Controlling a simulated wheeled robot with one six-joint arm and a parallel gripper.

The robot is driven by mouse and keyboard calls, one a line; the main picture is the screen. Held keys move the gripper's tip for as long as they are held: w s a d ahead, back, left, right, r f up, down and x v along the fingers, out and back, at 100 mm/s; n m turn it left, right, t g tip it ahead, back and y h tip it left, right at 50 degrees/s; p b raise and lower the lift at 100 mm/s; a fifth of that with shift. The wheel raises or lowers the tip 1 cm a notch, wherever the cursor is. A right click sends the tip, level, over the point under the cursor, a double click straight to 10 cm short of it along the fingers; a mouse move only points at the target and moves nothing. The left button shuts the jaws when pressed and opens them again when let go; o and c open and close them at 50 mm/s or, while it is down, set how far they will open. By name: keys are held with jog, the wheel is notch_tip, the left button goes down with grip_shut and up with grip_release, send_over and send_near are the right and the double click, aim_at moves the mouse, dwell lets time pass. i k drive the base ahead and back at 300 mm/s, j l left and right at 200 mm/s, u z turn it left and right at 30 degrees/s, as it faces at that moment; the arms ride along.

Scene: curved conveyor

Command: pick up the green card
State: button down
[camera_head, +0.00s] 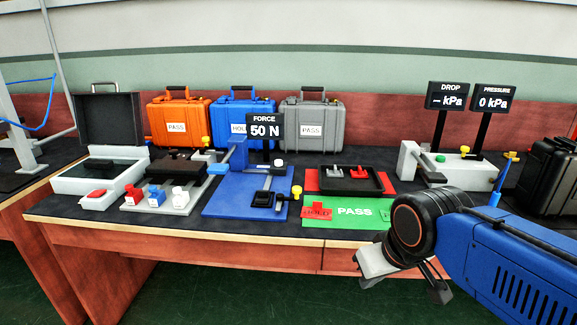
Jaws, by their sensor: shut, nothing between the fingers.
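A flat green card marked PASS (357,219) lies at the front edge of the table, right of centre. A smaller red piece marked HOLD (316,211) lies over its left end. My gripper (437,283) is at the lower right, in front of the table and to the right of the green card, apart from it. Its fingers point downward and are shut and empty. The near right end of the card is close to my arm in the picture, and that corner may be partly covered.
A blue fixture with a force display (264,131) stands to the left. A pressure tester (470,172) stands behind my arm. Cases line the wall.

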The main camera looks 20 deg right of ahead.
aim_at(385, 214)
jog(key=z, duration=0.75)
